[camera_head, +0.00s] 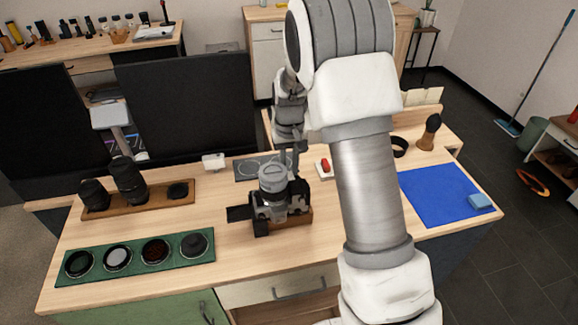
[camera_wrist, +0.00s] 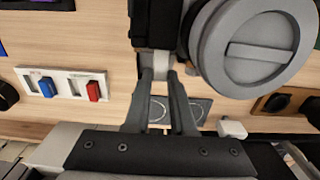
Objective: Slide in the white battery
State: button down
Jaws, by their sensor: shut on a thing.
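The camera (camera_head: 270,205), black with a grey lens, stands on a wooden block on the table. In the wrist view its black body (camera_wrist: 153,25) is at top centre, with the round grey lens cap (camera_wrist: 258,50) to its right. My gripper (camera_wrist: 160,76) is shut on the white battery (camera_wrist: 158,59), a small pale piece between the fingertips. The battery's far end meets the black body; how deep it sits is hidden. A white holder (camera_wrist: 62,76) carries a blue battery (camera_wrist: 47,87) and a red battery (camera_wrist: 93,91).
A grey mat with circles (camera_head: 245,170) lies behind the camera, near a small white box (camera_head: 213,162). A wooden lens tray (camera_head: 150,197) and a green tray (camera_head: 135,245) are left. A blue cloth (camera_head: 430,198) with a blue block (camera_head: 480,201) is right.

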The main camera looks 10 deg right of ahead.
aim_at(292, 180)
jog(key=shift+s, duration=1.4)
dwell(0.8)
jog(key=c, duration=1.1)
grip_release()
jog(key=shift+s, duration=0.1)
jog(key=shift+w, duration=1.85)
jog(key=o, duration=0.6)
